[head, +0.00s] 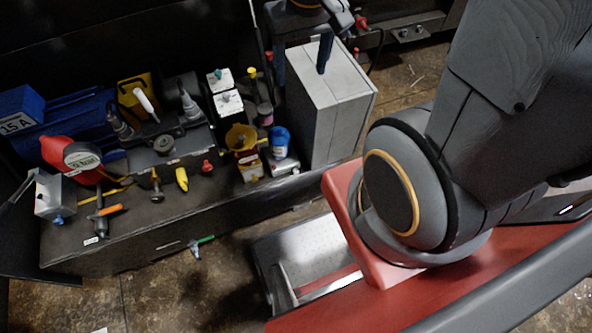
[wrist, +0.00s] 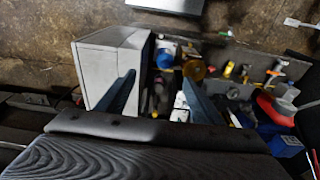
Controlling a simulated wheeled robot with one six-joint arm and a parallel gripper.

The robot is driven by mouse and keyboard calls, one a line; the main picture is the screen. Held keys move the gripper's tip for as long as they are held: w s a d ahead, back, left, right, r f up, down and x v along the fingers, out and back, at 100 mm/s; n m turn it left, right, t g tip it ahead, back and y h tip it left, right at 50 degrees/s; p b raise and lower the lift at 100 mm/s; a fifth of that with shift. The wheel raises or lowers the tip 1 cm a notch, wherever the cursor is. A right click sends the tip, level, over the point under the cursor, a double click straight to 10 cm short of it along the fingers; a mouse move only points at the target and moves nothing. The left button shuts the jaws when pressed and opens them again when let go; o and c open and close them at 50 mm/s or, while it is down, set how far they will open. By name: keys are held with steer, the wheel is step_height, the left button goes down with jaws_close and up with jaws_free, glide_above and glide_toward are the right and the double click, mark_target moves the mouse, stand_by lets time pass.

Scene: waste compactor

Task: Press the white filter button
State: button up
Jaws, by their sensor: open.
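I cannot single out the white filter button with certainty. Two small white boxes stand together at the bench's back. The rear one (head: 221,80) has a teal knob, and the front one (head: 229,104) has a small pale knob on top. A white box, partly hidden by a finger, shows between my fingers in the wrist view (wrist: 180,107). My gripper (head: 302,62) is open and empty, with its fingers pointing down around the grey cabinet's top back area, right of the white boxes. In the wrist view my gripper's fingers (wrist: 158,77) are spread wide.
A tall grey cabinet (head: 343,105) stands at the bench's right end. A yellow funnel-like part (head: 241,137), a blue cap (head: 279,137), valves and a red gauge (head: 82,157) crowd the dark bench (head: 140,225).

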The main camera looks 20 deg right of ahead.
jaws_close()
stand_by(1.4)
